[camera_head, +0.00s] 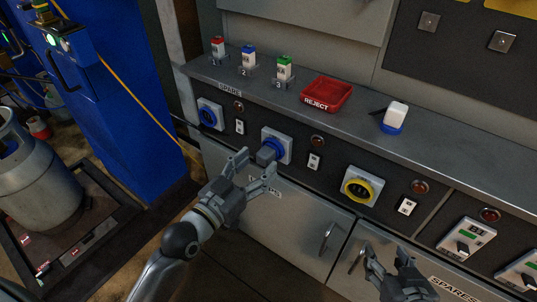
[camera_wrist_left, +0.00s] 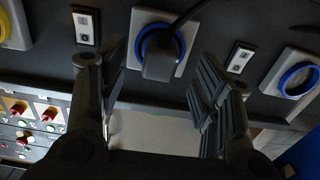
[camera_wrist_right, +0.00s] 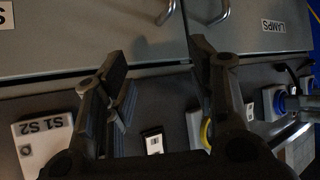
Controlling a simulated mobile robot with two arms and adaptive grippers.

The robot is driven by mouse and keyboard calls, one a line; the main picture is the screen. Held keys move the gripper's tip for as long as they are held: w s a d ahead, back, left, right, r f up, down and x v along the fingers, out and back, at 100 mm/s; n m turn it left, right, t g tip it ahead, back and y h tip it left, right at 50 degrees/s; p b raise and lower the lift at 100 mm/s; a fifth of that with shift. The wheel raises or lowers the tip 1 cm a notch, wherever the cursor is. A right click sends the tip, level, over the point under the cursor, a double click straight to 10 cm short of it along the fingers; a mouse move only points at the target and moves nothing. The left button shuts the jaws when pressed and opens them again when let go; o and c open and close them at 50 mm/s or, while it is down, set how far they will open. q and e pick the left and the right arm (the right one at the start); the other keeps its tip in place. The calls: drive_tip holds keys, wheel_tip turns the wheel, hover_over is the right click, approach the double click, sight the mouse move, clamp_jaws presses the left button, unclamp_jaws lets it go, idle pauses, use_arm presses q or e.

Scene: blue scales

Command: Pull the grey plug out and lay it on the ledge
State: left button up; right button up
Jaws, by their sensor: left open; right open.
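The grey plug (camera_head: 266,156) sits in the blue-ringed socket (camera_head: 279,142) in the middle of the dark panel. In the left wrist view the plug (camera_wrist_left: 160,62) shows in its socket with a dark cable running up from it. My left gripper (camera_head: 258,172) is open just in front of the plug, its fingers to either side and not closed on it. The ledge (camera_head: 350,128) is the grey shelf above the panel. My right gripper (camera_head: 388,262) is open and empty in front of the lower cabinet doors, low and to the right.
On the ledge stand several numbered coloured pieces, a red REJECT tray (camera_head: 327,95) and a white plug with a blue base (camera_head: 395,116). An empty blue socket (camera_head: 209,114) and a yellow socket (camera_head: 361,187) flank the plug. The ledge is bare between tray and white plug.

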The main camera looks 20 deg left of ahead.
sight(261, 161)
use_arm(q)
drive_tip(key=shift+p+x, duration=0.55)
drive_tip(key=shift+x, duration=1.25)
use_arm(e)
drive_tip(key=s+d+f+g+h, duration=0.1)
drive_tip(key=s+d+f+g, duration=0.1)
drive_tip(key=s+f+g, duration=0.1)
drive_tip(key=shift+s+f+g, duration=0.3)
drive_tip(key=shift+s+f, duration=0.2)
drive_tip(key=shift+s, duration=0.7)
use_arm(q)
drive_tip(key=shift+p, duration=0.35)
use_arm(e)
drive_tip(key=shift+s+d+f+g, duration=0.2)
drive_tip(key=shift+s+g, duration=0.1)
drive_tip(key=shift+s, duration=0.2)
drive_tip(key=shift+s+d+f+g, duration=0.15)
drive_tip(key=shift+s+f+g, duration=0.15)
drive_tip(key=shift+s, duration=0.2)
drive_tip(key=shift+s+d+f+g, duration=0.15)
drive_tip(key=shift+s+g, duration=0.15)
drive_tip(key=shift+s, duration=0.2)
drive_tip(key=shift+s+h, duration=0.1)
drive_tip(key=shift+h, duration=0.2)
